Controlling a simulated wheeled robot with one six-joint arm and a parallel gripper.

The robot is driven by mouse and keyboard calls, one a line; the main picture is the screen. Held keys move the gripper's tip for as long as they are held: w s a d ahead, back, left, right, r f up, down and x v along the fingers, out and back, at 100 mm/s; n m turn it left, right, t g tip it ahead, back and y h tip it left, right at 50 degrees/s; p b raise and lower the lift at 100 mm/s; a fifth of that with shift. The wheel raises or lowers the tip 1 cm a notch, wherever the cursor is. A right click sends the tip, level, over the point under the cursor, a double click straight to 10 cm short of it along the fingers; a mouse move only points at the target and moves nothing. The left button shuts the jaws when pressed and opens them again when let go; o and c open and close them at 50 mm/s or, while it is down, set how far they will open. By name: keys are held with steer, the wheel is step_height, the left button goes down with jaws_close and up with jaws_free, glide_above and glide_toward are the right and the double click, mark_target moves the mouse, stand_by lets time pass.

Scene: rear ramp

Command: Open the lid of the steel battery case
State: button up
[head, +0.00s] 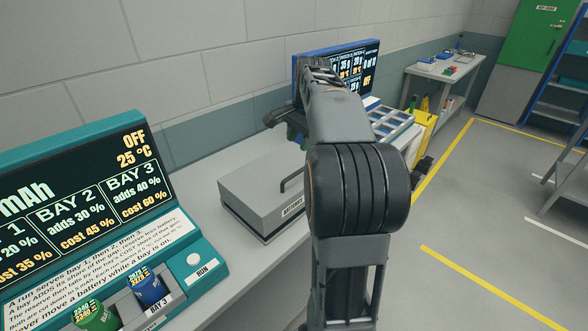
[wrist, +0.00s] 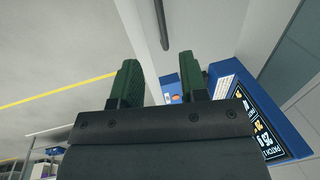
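The steel battery case (head: 258,192) is a grey box with its lid down, standing on the bench in the head view. A pale surface with a dark bar (wrist: 162,24), which looks like the lid handle, lies beyond the fingertips in the wrist view. In the head view the gripper is mostly hidden behind my arm, above and behind the case.
A teal charger station (head: 100,210) with a blue battery (head: 148,288) and a green battery (head: 95,314) is at the left. A blue-framed display (head: 346,62) and a compartment tray (head: 392,122) stand behind my arm. The bench between charger and case is clear.

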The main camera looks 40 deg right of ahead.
mark_target(293, 175)
steer(key=f, duration=0.4)
steer(key=w+f, duration=0.1)
steer(key=f, duration=0.3)
steer(key=w+f, duration=0.1)
steer(key=f, duration=0.3)
steer(key=shift+w+a+f, duration=0.15)
steer(key=shift+w+f, duration=0.1)
steer(key=shift+f, duration=0.15)
steer(key=shift+c, duration=0.2)
jaws_close()
